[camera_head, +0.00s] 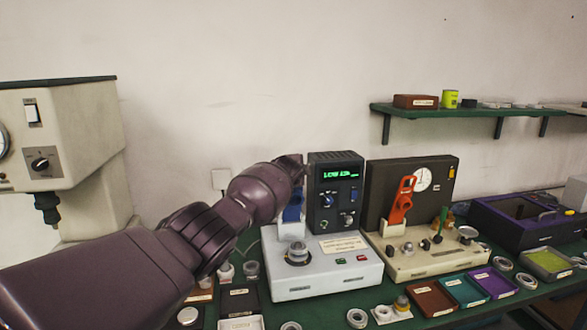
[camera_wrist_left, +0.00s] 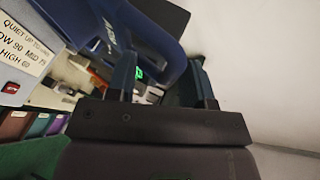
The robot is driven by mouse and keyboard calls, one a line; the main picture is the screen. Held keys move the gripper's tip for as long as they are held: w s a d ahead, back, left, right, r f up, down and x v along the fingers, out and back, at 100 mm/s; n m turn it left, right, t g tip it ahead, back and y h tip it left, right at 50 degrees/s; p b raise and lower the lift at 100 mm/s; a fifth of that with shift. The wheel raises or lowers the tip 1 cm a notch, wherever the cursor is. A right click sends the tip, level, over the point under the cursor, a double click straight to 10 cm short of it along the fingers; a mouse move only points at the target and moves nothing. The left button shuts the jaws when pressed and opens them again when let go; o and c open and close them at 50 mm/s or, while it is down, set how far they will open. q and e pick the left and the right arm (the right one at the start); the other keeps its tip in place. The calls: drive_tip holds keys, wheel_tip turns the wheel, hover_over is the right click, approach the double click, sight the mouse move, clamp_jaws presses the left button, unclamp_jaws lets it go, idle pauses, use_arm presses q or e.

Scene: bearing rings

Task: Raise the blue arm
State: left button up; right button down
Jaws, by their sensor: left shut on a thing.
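The blue arm (camera_head: 293,209) stands at the left back of the white-grey test machine (camera_head: 325,278), partly hidden by my left arm. In the left wrist view the blue arm (camera_wrist_left: 150,40) passes between my fingers. My left gripper (camera_head: 292,172) is at the upper part of the blue arm; its fingers are largely hidden in the head view. In the wrist view my left gripper (camera_wrist_left: 160,85) is shut on the blue arm. A bearing ring (camera_head: 298,251) sits on the machine's round seat. My right gripper is in neither view.
A dark display box (camera_head: 336,192) stands right beside the blue arm. A beige machine with an orange arm (camera_head: 403,200) is to its right. Small coloured trays (camera_head: 431,299) and loose rings (camera_head: 357,318) lie on the green bench. A green shelf (camera_head: 470,110) hangs on the wall.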

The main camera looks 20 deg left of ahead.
use_arm(q)
drive_tip(key=shift+s+a+p, duration=0.2)
drive_tip(key=shift+a+p, duration=0.2)
drive_tip(key=shift+p, duration=0.55)
drive_tip(key=shift+s+a+p, duration=0.1)
drive_tip(key=shift+s+p, duration=0.2)
drive_tip(key=d+v, duration=0.1)
drive_tip(key=v, duration=0.9)
